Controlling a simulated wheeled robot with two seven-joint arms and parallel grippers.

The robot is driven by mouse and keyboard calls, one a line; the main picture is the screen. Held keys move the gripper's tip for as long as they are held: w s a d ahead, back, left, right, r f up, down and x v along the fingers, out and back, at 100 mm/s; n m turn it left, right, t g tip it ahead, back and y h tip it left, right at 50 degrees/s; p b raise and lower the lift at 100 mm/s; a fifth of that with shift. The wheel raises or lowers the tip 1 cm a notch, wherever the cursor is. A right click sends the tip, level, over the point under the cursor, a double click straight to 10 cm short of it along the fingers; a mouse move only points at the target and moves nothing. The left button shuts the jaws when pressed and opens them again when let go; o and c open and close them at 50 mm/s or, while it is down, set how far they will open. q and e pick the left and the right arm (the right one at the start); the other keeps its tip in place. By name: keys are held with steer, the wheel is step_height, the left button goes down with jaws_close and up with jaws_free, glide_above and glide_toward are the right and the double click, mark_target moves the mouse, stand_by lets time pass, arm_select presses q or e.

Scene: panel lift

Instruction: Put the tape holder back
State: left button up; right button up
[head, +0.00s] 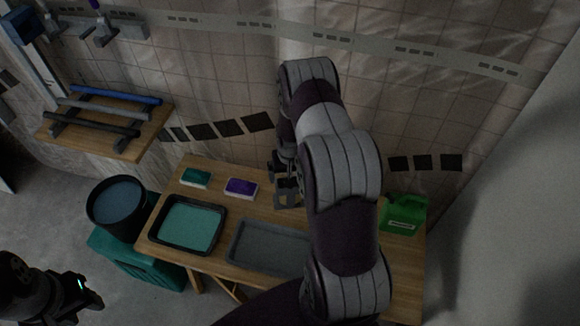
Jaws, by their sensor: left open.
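My left gripper (92,291) is at the lower left, dark with a small cyan light. It is open and empty, over the floor, apart from the bench. My right arm crosses the middle of the view and hides part of the bench. Its gripper (281,168) shows only in part, over the back of the bench. A small grey angular piece (287,193) shows just below it; I cannot tell whether it is held or is the tape holder. Another grey holder with a purple top (102,34) is on the wall rail at the upper left.
The wooden bench (158,226) bears a teal-filled tray (190,225), a grey tray (268,248), a teal box (196,178), a purple box (241,188) and a green container (403,212). A black bucket (117,207) stands on a teal crate (140,262). A wall shelf (128,148) holds several bars.

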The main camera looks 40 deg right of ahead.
mark_target(290, 191)
steer(key=s+a+r+n+b, duration=0.15)
steer(key=a+r, duration=0.35)
steer(key=r, duration=0.7)
steer(key=s+a+r+n, duration=0.4)
steer(key=s+a+r, duration=0.4)
steer(key=s+a, duration=0.4)
steer(key=shift+s+a+r+y, duration=0.3)
steer(key=shift+s+a+r, duration=0.1)
steer(key=shift+a, duration=0.5)
steer(key=shift+w+n, duration=0.1)
steer(key=shift+n, duration=0.15)
